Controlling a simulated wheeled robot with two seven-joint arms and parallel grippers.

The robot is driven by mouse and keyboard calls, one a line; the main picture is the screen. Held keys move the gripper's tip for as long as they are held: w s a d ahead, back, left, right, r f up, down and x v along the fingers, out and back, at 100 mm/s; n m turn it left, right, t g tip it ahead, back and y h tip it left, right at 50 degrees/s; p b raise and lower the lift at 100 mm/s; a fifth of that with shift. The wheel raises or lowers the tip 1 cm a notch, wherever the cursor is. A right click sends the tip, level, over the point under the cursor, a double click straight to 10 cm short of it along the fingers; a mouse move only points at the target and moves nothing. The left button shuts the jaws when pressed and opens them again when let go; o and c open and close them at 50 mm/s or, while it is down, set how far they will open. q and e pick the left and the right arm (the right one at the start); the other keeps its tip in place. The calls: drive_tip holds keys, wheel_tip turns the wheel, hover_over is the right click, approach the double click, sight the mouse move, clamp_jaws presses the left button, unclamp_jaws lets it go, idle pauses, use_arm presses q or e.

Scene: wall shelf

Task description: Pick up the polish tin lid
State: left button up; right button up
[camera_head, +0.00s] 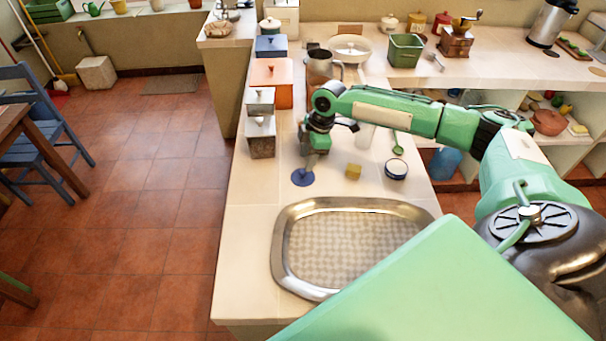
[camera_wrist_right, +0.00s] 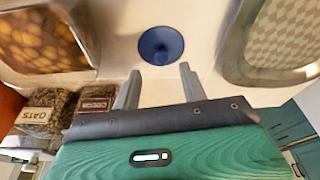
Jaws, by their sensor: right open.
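The polish tin lid appears to be the round blue disc (camera_head: 303,177) lying flat on the pale counter, left of a small yellow block. In the right wrist view the blue disc (camera_wrist_right: 161,45) lies beyond the fingertips, roughly centred between them, with a darker round middle. My right gripper (camera_head: 310,157) points down just above and behind the disc. Its jaws (camera_wrist_right: 158,78) are open with nothing between them. A small round tin (camera_head: 396,169) with a dark blue side and pale top stands to the right. My left gripper is not in view.
A metal tray (camera_head: 290,283) with a checked base lies in front of the disc. Canisters (camera_head: 261,138) line the left counter edge. A brown jug (camera_head: 318,68) stands behind the gripper.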

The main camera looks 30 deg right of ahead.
sight(303, 171)
drive_tip(key=p+x, duration=0.1)
drive_tip(key=x, duration=0.2)
drive_tip(key=shift+s+a+f+p, duration=0.1)
drive_tip(key=shift+s+f+p, duration=0.1)
drive_tip(key=shift+p, duration=0.1)
drive_tip(key=shift+w+a+f, duration=0.1)
drive_tip(key=shift+f, duration=0.5)
clamp_jaws()
drive_tip(key=shift+r, duration=0.1)
